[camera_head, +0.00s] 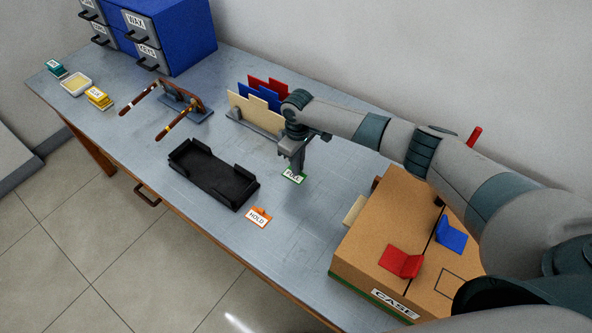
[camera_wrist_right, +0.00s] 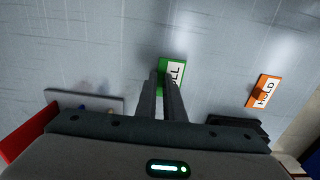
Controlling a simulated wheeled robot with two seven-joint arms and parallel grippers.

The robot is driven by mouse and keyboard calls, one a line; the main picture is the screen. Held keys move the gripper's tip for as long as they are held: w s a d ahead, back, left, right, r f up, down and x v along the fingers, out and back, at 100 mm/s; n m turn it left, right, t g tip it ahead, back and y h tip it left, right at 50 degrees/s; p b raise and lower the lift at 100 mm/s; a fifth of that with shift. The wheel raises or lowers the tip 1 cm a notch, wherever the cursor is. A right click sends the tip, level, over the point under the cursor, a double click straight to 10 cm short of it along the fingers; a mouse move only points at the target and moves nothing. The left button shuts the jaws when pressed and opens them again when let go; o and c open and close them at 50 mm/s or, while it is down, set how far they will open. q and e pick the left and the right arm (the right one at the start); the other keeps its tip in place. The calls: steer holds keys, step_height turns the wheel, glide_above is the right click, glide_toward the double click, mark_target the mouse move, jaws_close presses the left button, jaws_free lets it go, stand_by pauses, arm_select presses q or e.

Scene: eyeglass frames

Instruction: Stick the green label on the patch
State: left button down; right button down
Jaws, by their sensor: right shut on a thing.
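The green label (camera_head: 299,179), a white card with a green border and partly hidden lettering, is at the table's middle, right of the black tray. My right gripper (camera_head: 295,170) points down over it, with its fingers shut on the label's edge; it cannot be told whether the label is lifted. In the right wrist view the fingers (camera_wrist_right: 168,88) cover part of the label (camera_wrist_right: 176,66), and "LL" shows. A square black outline (camera_head: 461,287), possibly the patch, is on top of the tan case (camera_head: 365,255) at the right. My left gripper is not in view.
An orange HOLD label (camera_head: 258,216) lies near the black tray (camera_head: 208,180). A card holder (camera_head: 255,117) stands behind. Red (camera_head: 401,261) and blue (camera_head: 451,236) pieces sit on the case. Glasses on a stand (camera_head: 197,115) and blue drawers (camera_head: 180,35) are at left.

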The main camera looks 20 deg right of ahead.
steer(key=shift+r, duration=0.15)
steer(key=shift+r+b, duration=0.4)
steer(key=shift+r, duration=0.25)
step_height(320, 180, up, 2)
steer(key=shift+r+b, duration=0.25)
steer(key=shift+b, duration=0.2)
steer(key=s+d+r+b, duration=0.2)
steer(key=s+d+r, duration=0.4)
steer(key=s, duration=0.3)
steer(key=shift+s+d+r, duration=0.25)
steer(key=shift+d+r, duration=0.1)
steer(key=shift+r, duration=0.1)
